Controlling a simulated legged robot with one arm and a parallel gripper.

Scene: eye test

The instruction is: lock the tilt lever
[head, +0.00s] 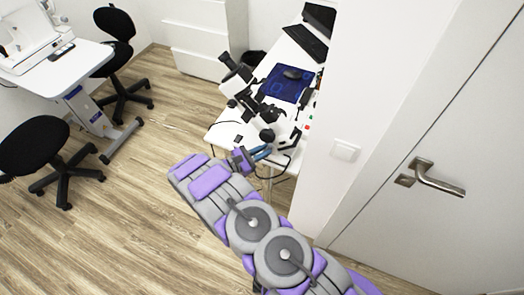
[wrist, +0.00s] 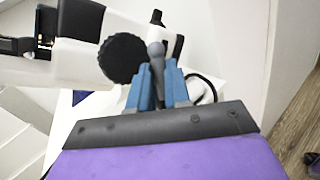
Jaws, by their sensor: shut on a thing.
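The white microscope (head: 247,124) with black eyepieces stands on the white desk in the head view. It fills the upper part of the wrist view (wrist: 85,64). The tilt lever (wrist: 156,50) is a grey rod with a rounded end, beside a black ribbed knob (wrist: 122,58) on the microscope. My gripper (wrist: 158,80) has its blue fingers shut on the lever, one on each side, with the rounded end showing above them. In the head view my gripper (head: 262,152) is at the microscope's near side; the lever cannot be made out there.
The white desk (head: 222,138) also holds a blue mat (head: 274,90) with a mouse (head: 292,74) and a keyboard (head: 306,42). A white wall with a light switch (head: 344,151) stands close right, beside a door (head: 440,150). The wooden floor (head: 160,140) is open to the left.

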